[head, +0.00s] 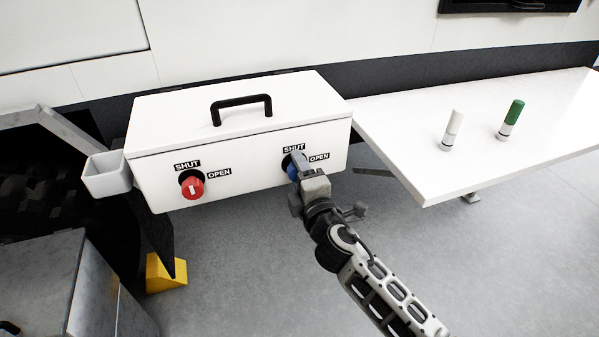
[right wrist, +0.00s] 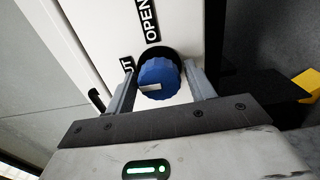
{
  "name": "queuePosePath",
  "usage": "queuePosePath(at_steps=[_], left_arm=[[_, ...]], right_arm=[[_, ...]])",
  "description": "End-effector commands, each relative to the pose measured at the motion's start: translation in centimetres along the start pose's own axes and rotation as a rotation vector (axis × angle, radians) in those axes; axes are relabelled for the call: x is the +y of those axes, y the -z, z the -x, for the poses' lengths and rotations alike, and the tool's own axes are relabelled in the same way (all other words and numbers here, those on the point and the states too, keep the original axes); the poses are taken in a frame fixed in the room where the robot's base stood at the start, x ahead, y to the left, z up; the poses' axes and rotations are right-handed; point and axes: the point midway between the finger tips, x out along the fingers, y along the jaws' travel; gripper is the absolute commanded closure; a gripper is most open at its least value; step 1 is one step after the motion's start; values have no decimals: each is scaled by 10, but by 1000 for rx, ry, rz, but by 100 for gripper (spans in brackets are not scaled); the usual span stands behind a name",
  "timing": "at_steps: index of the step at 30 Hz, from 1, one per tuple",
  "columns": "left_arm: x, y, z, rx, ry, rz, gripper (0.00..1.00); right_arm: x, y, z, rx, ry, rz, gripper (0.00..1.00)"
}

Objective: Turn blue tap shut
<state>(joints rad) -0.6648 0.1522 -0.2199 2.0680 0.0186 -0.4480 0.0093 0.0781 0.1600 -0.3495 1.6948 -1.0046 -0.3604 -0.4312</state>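The blue tap (head: 289,167) is the right-hand one on the front of the white box (head: 240,163); my right gripper (head: 296,168) partly hides it in the head view. In the right wrist view the blue tap (right wrist: 160,76) sits between the two fingers of my right gripper (right wrist: 160,84). A narrow dark gap shows beside the tap, so the fingers look open around it. The white mark on the tap points left there, toward the SHUT label (right wrist: 127,64), and away from the OPEN label (right wrist: 150,20). My left gripper is not in view.
A red tap (head: 192,186) is on the left of the same box front. A black handle (head: 241,108) tops the box. A white table (head: 400,130) to the right carries a white marker-like cylinder (head: 452,130) and a green-topped one (head: 511,120). A yellow wedge (head: 163,274) lies below left.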

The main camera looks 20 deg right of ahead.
Motion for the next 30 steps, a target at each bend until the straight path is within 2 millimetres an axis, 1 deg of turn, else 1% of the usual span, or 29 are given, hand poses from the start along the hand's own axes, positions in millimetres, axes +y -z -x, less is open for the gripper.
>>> queuePosePath(at_steps=[10, 14, 17, 24, 30], left_arm=[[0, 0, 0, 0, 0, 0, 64], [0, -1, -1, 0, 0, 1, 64], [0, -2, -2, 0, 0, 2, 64], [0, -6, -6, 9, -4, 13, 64], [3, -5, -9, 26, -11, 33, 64]], right_arm=[[0, 0, 2, 0, 0, -4, 37], [-1, 0, 14, 1, 2, -5, 37], [-2, 0, 33, 0, 3, -4, 37], [-4, 0, 92, 1, 4, -5, 37], [-4, 0, 134, -1, 4, -3, 37]])
